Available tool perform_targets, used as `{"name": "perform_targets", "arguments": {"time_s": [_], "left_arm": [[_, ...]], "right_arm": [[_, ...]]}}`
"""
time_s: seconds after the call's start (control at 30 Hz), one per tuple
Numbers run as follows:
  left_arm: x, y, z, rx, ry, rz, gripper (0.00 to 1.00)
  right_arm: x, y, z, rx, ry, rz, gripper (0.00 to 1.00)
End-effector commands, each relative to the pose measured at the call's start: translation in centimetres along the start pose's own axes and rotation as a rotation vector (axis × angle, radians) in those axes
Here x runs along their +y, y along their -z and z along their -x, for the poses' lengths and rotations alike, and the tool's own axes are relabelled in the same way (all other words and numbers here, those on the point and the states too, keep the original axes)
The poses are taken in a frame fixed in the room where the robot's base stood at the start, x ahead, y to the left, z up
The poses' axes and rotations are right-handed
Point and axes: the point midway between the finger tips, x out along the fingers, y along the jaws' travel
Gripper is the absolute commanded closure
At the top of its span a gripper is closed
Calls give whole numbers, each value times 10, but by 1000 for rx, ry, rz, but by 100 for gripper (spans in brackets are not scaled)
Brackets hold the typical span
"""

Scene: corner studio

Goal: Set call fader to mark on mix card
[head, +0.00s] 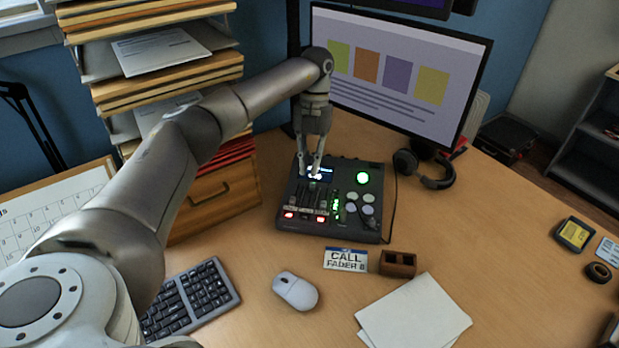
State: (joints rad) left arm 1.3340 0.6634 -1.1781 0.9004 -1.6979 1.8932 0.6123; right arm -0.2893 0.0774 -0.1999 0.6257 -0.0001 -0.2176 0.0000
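The dark mixer (345,232) sits on the desk, with a lit screen, a row of faders, a large green button, and red and green lights. The mix card (345,259) stands in front of it and reads "CALL FADER 8". My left gripper (310,175) points down over the mixer's upper left part, at the top of the faders. Its fingertips are apart with a visible gap. Whether they touch a fader cap is too small to tell. The individual fader positions are partly hidden by the fingers. My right gripper is not in view.
A monitor (400,70) and headphones (425,168) stand behind and right of the mixer. A small brown block (398,264), papers (413,314), a mouse (296,291) and a keyboard (190,300) lie in front. Folder stacks (165,75) rise at left. The desk's right middle is clear.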

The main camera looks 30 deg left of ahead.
Motion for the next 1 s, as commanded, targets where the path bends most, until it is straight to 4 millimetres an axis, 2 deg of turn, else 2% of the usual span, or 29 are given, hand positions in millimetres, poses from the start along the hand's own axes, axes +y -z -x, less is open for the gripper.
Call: {"name": "perform_targets", "arguments": {"time_s": [0.03,0.13,0.27,0.37,0.47,0.8,1.0], "left_arm": [[-1,-6,0,-44,0,-4,77],[-1,-22,6,-156,0,-6,65],[1,-38,15,-271,2,0,65],[2,-44,15,-301,1,3,65],[2,-47,3,-300,-1,4,65],[2,-65,-57,-298,1,4,65],[2,-72,-78,-301,1,4,65]], "right_arm": [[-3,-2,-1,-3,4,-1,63],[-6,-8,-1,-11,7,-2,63],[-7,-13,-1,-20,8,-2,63],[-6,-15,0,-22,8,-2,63],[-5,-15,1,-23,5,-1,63],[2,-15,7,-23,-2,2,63],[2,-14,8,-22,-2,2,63]]}}
